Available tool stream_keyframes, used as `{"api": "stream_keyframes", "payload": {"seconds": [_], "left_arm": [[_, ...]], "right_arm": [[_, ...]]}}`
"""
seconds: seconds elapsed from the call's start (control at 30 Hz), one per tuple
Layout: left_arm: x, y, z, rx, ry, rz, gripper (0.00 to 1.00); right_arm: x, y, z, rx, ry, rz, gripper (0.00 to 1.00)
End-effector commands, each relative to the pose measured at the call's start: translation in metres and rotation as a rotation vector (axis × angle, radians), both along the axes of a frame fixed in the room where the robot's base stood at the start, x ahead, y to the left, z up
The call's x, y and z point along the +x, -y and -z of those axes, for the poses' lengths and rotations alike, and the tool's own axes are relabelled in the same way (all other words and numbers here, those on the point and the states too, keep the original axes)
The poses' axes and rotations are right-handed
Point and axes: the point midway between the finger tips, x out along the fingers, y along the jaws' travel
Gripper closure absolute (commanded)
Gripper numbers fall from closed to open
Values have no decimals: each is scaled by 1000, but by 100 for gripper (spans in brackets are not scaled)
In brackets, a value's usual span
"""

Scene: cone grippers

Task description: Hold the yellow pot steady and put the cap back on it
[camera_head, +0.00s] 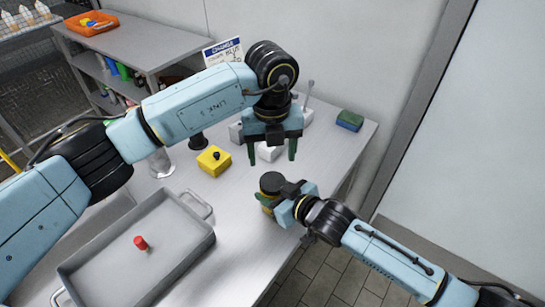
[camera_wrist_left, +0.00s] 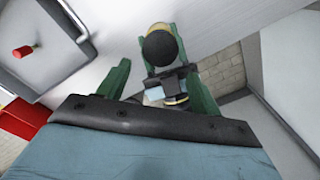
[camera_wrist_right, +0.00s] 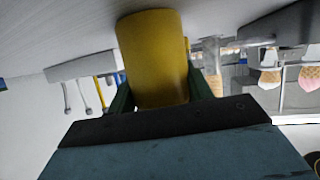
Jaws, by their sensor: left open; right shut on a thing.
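The yellow pot (camera_wrist_right: 155,60) stands between the green fingers of my right gripper (camera_head: 272,204), which is shut on its side. In the head view the pot (camera_head: 266,198) is mostly hidden by that gripper. A dark round cap (camera_head: 271,182) shows on top of the pot; whether it is fully seated I cannot tell. It also shows in the left wrist view (camera_wrist_left: 160,48). My left gripper (camera_head: 272,155) is open and empty, fingers pointing down, above and slightly behind the pot, apart from the cap.
A grey tray (camera_head: 185,262) with a red cylinder (camera_head: 141,243) is at the front left. A yellow box (camera_head: 214,160) with a black knob stands behind it. A green-and-blue block (camera_head: 350,120) lies at the back right. The table's right edge is close to the pot.

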Motion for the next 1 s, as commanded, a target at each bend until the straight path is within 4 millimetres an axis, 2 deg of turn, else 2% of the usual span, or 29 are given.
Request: {"api": "stream_keyframes", "payload": {"seconds": [0.27, 0.37, 0.7, 0.83, 1.0], "left_arm": [[0, 0, 4, 1, -1, 2, 35], [0, 0, 14, 0, -4, 2, 35], [0, 1, 64, 1, -3, 3, 35], [0, 1, 76, 0, -2, 3, 35], [0, 1, 81, 0, -1, 4, 35]], "right_arm": [[0, 2, 2, -7, -1, 3, 100], [0, 2, 2, -7, -1, 3, 100], [0, 2, 2, -7, -1, 3, 100], [0, 2, 2, -7, -1, 3, 100], [0, 2, 2, -7, -1, 3, 100]]}}
